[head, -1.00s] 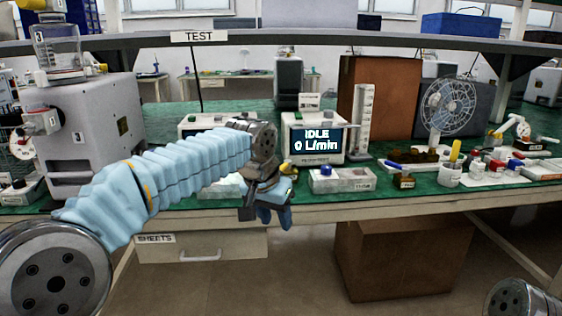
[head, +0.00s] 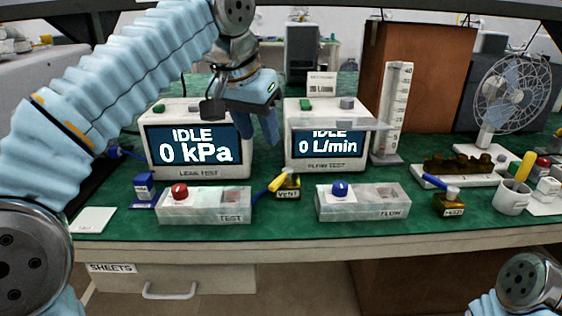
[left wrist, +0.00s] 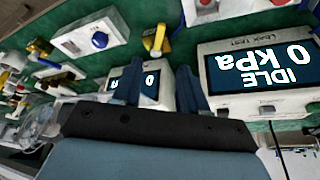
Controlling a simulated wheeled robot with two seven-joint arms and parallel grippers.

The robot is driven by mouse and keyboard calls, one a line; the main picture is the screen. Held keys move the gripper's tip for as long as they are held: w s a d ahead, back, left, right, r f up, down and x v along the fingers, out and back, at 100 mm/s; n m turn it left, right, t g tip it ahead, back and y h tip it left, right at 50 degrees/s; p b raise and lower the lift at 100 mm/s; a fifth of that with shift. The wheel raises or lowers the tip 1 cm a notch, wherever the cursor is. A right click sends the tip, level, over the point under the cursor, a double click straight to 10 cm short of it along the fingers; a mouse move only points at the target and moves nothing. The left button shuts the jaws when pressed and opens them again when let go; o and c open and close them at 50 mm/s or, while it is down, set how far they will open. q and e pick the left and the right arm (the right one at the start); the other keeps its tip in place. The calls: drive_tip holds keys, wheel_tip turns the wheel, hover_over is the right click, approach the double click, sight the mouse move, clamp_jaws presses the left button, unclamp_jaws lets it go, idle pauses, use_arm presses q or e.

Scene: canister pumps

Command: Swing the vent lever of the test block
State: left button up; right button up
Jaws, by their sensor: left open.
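The test block (head: 205,208) is a pale clear box labelled TEST with a red knob, at the front of the green bench. A blue stem runs from its right end to the yellow vent lever (head: 277,182), beside a small dark-amber block (head: 289,188) labelled VENT. The lever slants up to the right. My left gripper (head: 257,128) is open and empty, above and behind the lever, in front of the two displays. In the left wrist view, upside down, the yellow lever (left wrist: 157,40) lies beyond the fingertips. My right gripper is out of view.
The leak display (head: 197,152) reads 0 kPa, the flow display (head: 325,148) 0 L/min. The flow block (head: 362,204) with a blue knob stands right of the lever. A fan (head: 510,95) and white cup (head: 511,197) are farther right.

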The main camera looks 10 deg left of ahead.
sight(277, 182)
use_arm(q)
drive_tip(key=b+x, duration=0.2)
drive_tip(key=x, duration=1.2)
drive_tip(key=shift+w+r+b, duration=0.1)
drive_tip(key=shift+w+b, duration=0.05)
drive_tip(key=shift+b, duration=0.25)
clamp_jaws()
drive_tip(key=shift+d+r, duration=0.1)
drive_tip(key=shift+d, duration=0.05)
